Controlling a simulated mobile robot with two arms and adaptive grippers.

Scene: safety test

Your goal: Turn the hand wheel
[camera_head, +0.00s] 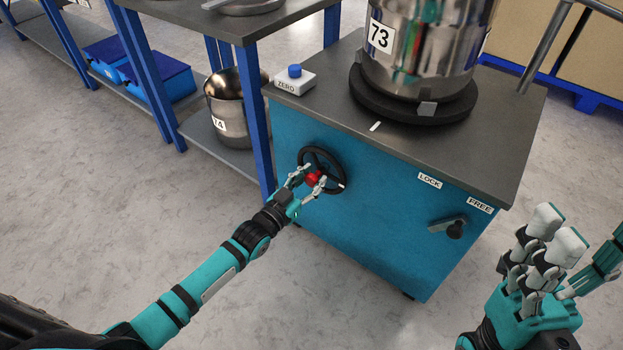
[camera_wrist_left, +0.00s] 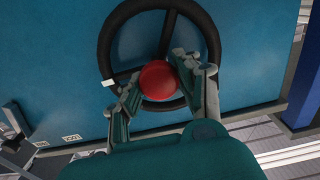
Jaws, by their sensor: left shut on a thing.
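The black hand wheel (camera_head: 336,157) is on the blue front of a cabinet, with a red hub (camera_head: 313,179) at its middle and a white mark on its rim. It also shows in the left wrist view (camera_wrist_left: 104,48), with the red hub (camera_wrist_left: 158,80) between my fingers. My left gripper (camera_head: 307,184) is shut on the red hub, one finger on each side of it. The spots where the fingers touch the hub are partly hidden. My right gripper (camera_head: 562,243) is empty at the lower right, fingers apart, away from the cabinet.
A dark lever (camera_head: 452,227) is on the cabinet front below the LOCK (camera_head: 430,181) and FREE (camera_head: 480,205) labels. A steel pot marked 73 (camera_head: 425,40) and a ZERO button box (camera_head: 294,79) stand on top. A blue-legged shelf (camera_head: 262,135) is close at left.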

